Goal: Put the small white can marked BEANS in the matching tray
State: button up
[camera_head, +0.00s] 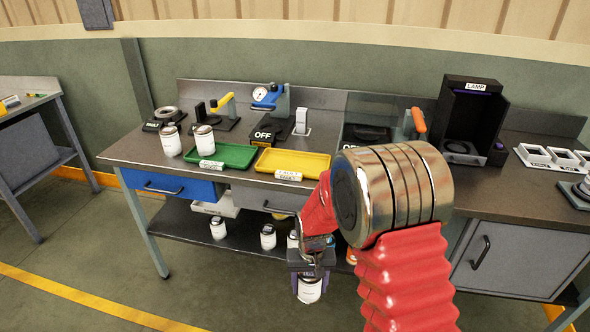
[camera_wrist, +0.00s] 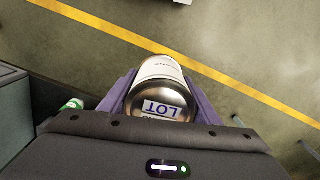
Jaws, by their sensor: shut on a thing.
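My gripper (camera_head: 308,262) hangs low in front of the bench, below the worktop. It is shut on a small white can (camera_head: 309,291) with a metal lid. In the wrist view the can (camera_wrist: 160,92) sits between the purple fingers, its lid marked LOT; I cannot read BEANS on it.
Several more cans (camera_head: 217,229) (camera_head: 268,237) stand on the lower shelf. An open-fronted black LAMP box (camera_head: 467,115) and a clear panel (camera_head: 385,115) stand right of the trays. A blue drawer (camera_head: 170,187) is shut.

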aim_at(278, 161)
jog(key=z, duration=0.3)
jog(key=i, duration=0.15)
jog(key=u, duration=1.05)
jog(key=k, duration=0.6)
jog(key=u, duration=0.45)
jog(key=i, duration=1.7)
jog(key=z, duration=0.5)
